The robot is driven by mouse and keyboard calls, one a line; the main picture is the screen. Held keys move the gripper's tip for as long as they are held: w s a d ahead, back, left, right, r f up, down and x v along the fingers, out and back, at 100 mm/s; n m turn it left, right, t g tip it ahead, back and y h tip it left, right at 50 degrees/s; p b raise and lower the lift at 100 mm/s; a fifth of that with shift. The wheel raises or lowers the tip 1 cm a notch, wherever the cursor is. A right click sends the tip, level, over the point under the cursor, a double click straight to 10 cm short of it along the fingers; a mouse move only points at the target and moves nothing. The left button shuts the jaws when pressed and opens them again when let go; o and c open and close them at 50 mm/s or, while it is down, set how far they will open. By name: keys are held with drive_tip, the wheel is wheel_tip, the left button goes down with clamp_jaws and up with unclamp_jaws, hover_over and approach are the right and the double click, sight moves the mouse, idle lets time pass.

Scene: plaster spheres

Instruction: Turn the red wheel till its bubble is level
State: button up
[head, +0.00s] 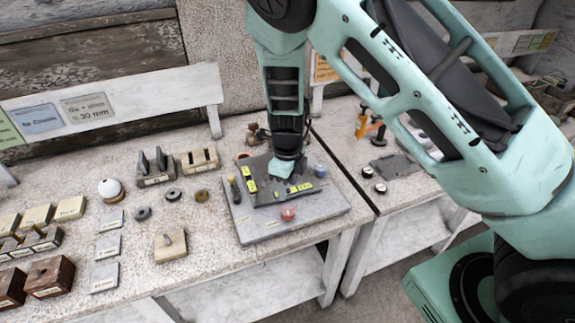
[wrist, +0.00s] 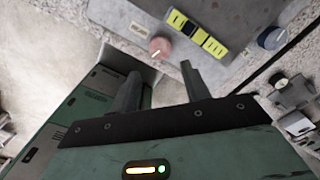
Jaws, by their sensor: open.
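The red wheel (head: 288,213) is a small round knob with a pale mark on top, at the front of a grey levelling plate (head: 335,205). In the wrist view the red wheel (wrist: 160,48) lies just beyond and between my fingertips, not between the fingers. A yellow vial with black marks (wrist: 197,32) sits beside it; its bubble is too small to read. My gripper (wrist: 161,72) is open and empty, its two fingers apart. In the head view my gripper (head: 284,170) is over the plate, behind the red wheel; its fingers are hard to make out.
A blue wheel (head: 320,170) stands at the plate's right, also in the wrist view (wrist: 272,37). More yellow vials (head: 250,185) lie on the plate's left. A wooden block with a peg (head: 170,244) and a white sphere (head: 109,188) stand left. The bench front around the plate is clear.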

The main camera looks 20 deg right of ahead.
wheel_tip(320, 180, up, 8)
drive_tip(key=shift+f+b, duration=0.15)
drive_tip(key=shift+b, duration=0.15)
idle(0.3)
drive_tip(key=s+a+r+n+b, duration=0.1)
drive_tip(key=s+a+n+b, duration=0.1)
drive_tip(key=s+n, duration=0.7)
drive_tip(key=s+a+r+n+b, duration=0.2)
drive_tip(key=s+n, duration=0.7)
drive_tip(key=n, duration=0.5)
drive_tip(key=s+a+r+n+b, duration=0.2)
drive_tip(key=s+n, duration=0.7)
drive_tip(key=n, duration=0.3)
drive_tip(key=shift+y+b, duration=0.3)
drive_tip(key=shift+b, duration=0.1)
drive_tip(key=shift+s, duration=0.1)
